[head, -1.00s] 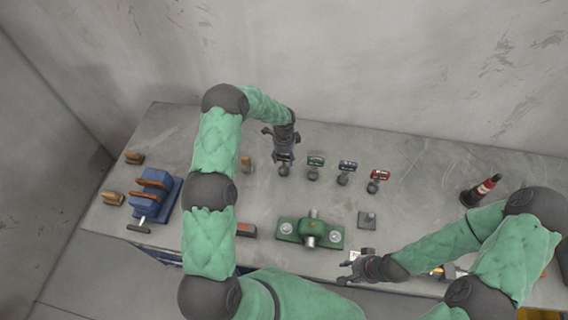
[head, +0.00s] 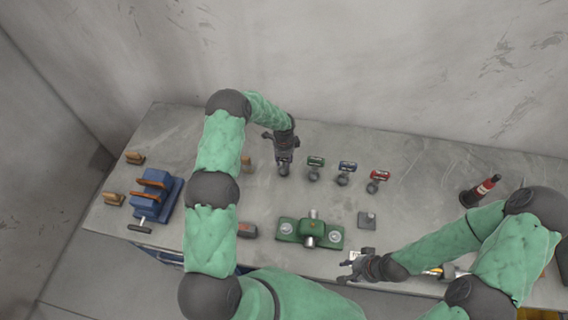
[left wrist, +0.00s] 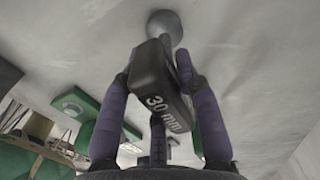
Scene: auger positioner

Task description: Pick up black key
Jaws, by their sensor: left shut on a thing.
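The black key, a dark block marked "30 mm" with a round grey end, shows large in the left wrist view (left wrist: 160,90). My left gripper is shut on it, with purple fingers on both sides of the block. In the head view my left gripper (head: 283,158) is at the left end of the row of keys and hides most of the black key; a round grey end (head: 284,170) shows below the fingers. My right gripper (head: 352,268) is empty near the table's front edge, and its finger opening is unclear.
Green (head: 315,163), blue (head: 346,167) and red (head: 379,176) keys stand to the right. A green fixture (head: 327,233) is in front. A blue vise (head: 155,193) is left and a red-black bottle (head: 480,190) right. The wall (head: 400,80) rises behind the table.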

